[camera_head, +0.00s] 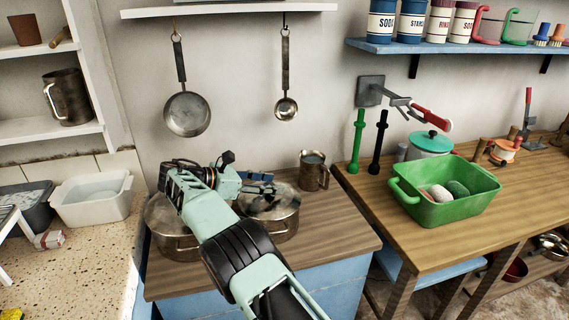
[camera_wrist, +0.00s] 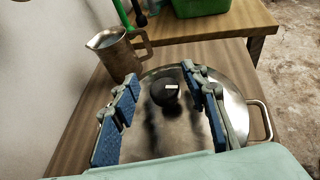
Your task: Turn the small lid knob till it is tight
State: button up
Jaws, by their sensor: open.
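The small lid knob (camera_wrist: 164,91) is round and black with a pale mark on top. It stands in the middle of a shiny steel lid (camera_wrist: 158,132) in the wrist view. The lid sits on the right-hand steel pot (camera_head: 283,228), which has side handles. My gripper (camera_wrist: 160,75) is open over the lid, one blue-padded finger on each side of the knob. In the wrist view, clear gaps show between knob and pads. In the head view my gripper (camera_head: 262,187) is above the pot, and the knob cannot be made out clearly.
A second steel pot (camera_head: 172,243) stands close on the left, partly behind my arm. A steel jug (camera_head: 313,172) stands just behind the lidded pot and shows in the wrist view (camera_wrist: 116,56). A pan (camera_head: 187,114) and ladle (camera_head: 286,107) hang above. The wooden top's front right is clear.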

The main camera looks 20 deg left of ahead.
jog(key=shift+s+f+n+t+y+b, duration=0.15)
jog(key=shift+n+t+y+b, duration=0.4)
jog(key=shift+b, duration=0.85)
jog(key=n+y+b, duration=0.1)
jog(key=b, duration=0.2)
jog(key=shift+f+t, duration=0.2)
jog(key=shift+t, duration=0.05)
jog(key=shift+n+y+b, duration=0.35)
jog(key=shift+b, duration=0.7)
jog(key=n+t+y+b, duration=0.2)
jog(key=n+y+b, duration=0.1)
jog(key=b, duration=0.7)
jog(key=shift+d+y, duration=0.1)
jog(key=shift+y, duration=0.2)
jog(key=shift+n+b, duration=0.4)
jog(key=shift+b, duration=0.15)
jog(key=n+y+b, duration=0.2)
jog(key=y+b, duration=0.1)
jog(key=b, duration=0.2)
jog(key=n+y+b, duration=0.2)
jog(key=y, duration=0.1)
jog(key=shift+r+n, duration=0.15)
jog(key=shift+n, duration=0.25)
jog(key=shift+r+n+y, duration=0.15)
jog(key=shift+n+y, duration=0.45)
jog(key=shift+y, duration=0.1)
jog(key=shift+n+g+y+p, duration=0.6)
jog(key=shift+n+y+p, duration=0.25)
jog(key=shift+n+y, duration=0.25)
